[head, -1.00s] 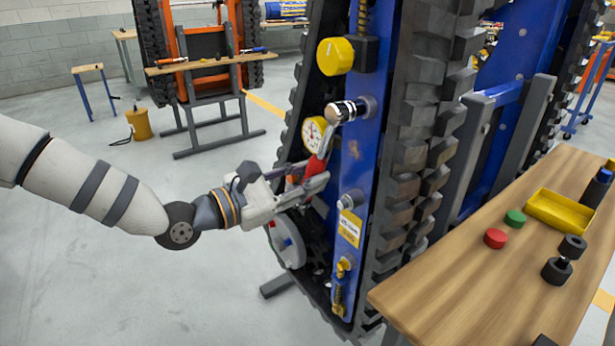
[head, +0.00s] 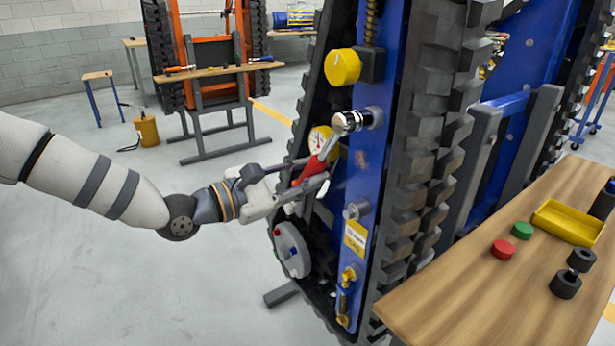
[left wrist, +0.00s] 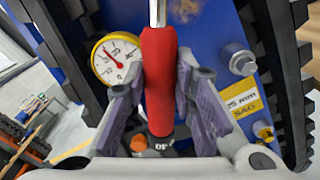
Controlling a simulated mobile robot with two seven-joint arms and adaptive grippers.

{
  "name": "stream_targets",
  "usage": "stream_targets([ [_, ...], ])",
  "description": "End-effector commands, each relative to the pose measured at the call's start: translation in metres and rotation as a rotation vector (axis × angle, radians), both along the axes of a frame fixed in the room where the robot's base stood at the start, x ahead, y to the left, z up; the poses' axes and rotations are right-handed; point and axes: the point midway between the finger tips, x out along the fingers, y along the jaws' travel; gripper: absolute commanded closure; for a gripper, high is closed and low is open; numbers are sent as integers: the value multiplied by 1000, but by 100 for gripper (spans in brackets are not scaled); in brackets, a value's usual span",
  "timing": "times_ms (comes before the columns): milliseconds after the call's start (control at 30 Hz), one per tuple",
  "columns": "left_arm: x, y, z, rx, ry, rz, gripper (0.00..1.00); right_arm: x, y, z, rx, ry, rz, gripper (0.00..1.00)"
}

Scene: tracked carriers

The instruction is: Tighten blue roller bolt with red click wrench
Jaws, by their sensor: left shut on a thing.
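My left gripper (head: 312,173) is shut on the red handle of the click wrench (head: 304,172). The red handle (left wrist: 159,75) stands between both fingers in the left wrist view. The wrench's shiny head and dark socket (head: 346,122) meet the upper roller bolt (head: 375,117) on the blue carrier frame (head: 366,160). The socket is in line with the bolt; how deep it sits I cannot tell. The handle slopes down and left from the head. A second bolt (head: 356,209) is lower on the frame and also shows in the left wrist view (left wrist: 240,62). My right gripper is out of view.
A dial gauge (head: 319,138) sits just behind the handle, and a yellow knob (head: 342,67) is above. The black track (head: 425,170) runs down the frame's right side. A wooden bench (head: 480,290) at right holds red and green caps, a yellow tray (head: 568,222) and black rollers.

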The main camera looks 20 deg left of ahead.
Motion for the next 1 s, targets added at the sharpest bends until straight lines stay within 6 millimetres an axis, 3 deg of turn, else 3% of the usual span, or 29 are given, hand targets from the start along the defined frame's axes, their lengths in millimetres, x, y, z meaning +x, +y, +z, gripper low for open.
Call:
stream_targets([
  [333,4,5,7,35,-37,2,100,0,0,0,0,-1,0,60],
  [1000,-6,5,3,-11,-1,4,100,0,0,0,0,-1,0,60],
])
